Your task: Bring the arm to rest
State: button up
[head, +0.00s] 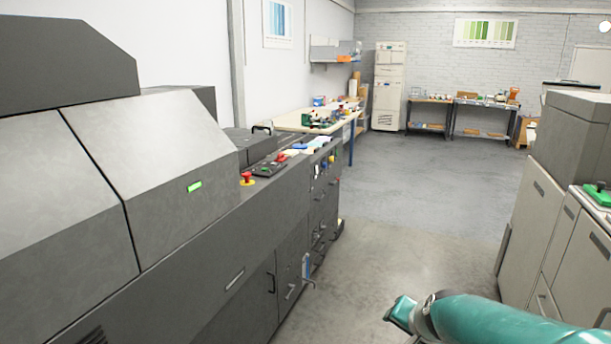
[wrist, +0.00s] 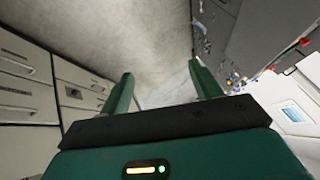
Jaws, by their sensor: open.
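My teal arm (head: 500,322) reaches in from the lower right corner of the head view. My gripper (head: 398,312) is at its left end, over the bare floor of the aisle, and its lower part is cut off by the frame edge. In the wrist view my gripper (wrist: 163,82) shows two teal fingers standing apart on a dark bar. Nothing is between them, only grey floor (wrist: 125,35) beyond.
A long dark grey machine (head: 95,190) with a red button (head: 247,177) lines the left side. Pale cabinets (head: 535,225) stand on the right, close to my arm. The floor (head: 405,195) between them is clear towards the back benches (head: 480,104) and tall white cabinet (head: 388,90).

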jog(key=s+a+r+n+g, duration=0.1)
jog(key=s+a+r+n, duration=0.1)
jog(key=s, duration=0.7)
jog(key=s+a+r+n+g, duration=0.1)
jog(key=s+a+r+n, duration=0.2)
jog(key=s, duration=0.6)
notch_tip(320, 180, up, 2)
jog(key=shift+s+n, duration=0.25)
jog(key=shift+n, duration=0.85)
